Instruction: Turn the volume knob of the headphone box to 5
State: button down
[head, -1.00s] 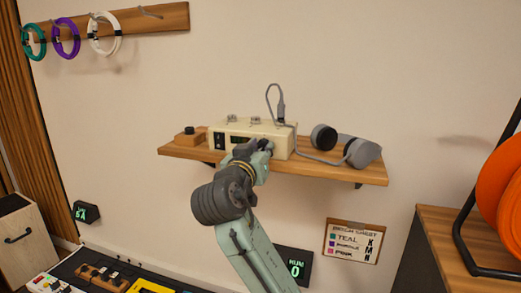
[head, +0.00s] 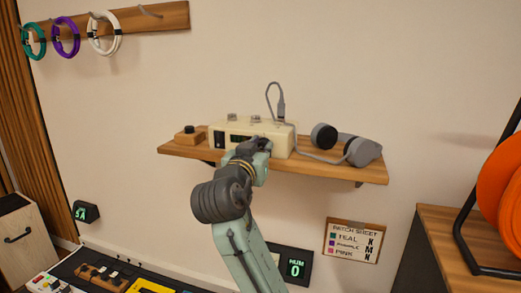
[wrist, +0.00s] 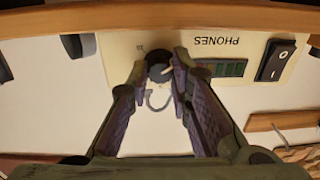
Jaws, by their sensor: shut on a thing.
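The cream headphone box (head: 283,138) stands on a wooden wall shelf. In the wrist view its front (wrist: 125,50) appears upside down, with the word PHONES, a dark green display (wrist: 222,68) and a black rocker switch (wrist: 275,60). The round dark volume knob (wrist: 157,66) lies between my fingertips. My gripper (wrist: 160,72) is shut on the knob, one finger on each side. In the head view my gripper (head: 262,145) is at the box front and hides the knob. I cannot read the knob's setting or the display.
Grey headphones (head: 362,152) lie on the shelf (head: 340,172) right of the box, with a cable rising behind it. A small wooden block with a black knob (head: 188,135) is at the left.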

jog(key=m+b, duration=0.1)
jog(key=m, duration=0.6)
jog(key=shift+f, duration=0.15)
jog(key=m+b, duration=0.2)
jog(key=m, duration=0.5)
jog(key=shift+h, duration=0.3)
jog(key=m+b, duration=0.2)
jog(key=m, duration=0.3)
jog(key=shift+f+m+b, duration=0.1)
jog(key=shift+m+b, duration=0.2)
jog(key=shift+b, duration=0.05)
jog(key=m+b, duration=0.2)
jog(key=m, duration=0.3)
jog(key=shift+m, duration=0.4)
jog(key=shift+h, duration=0.3)
jog(key=c, duration=1.5)
grip_release()
jog(key=shift+o, duration=0.2)
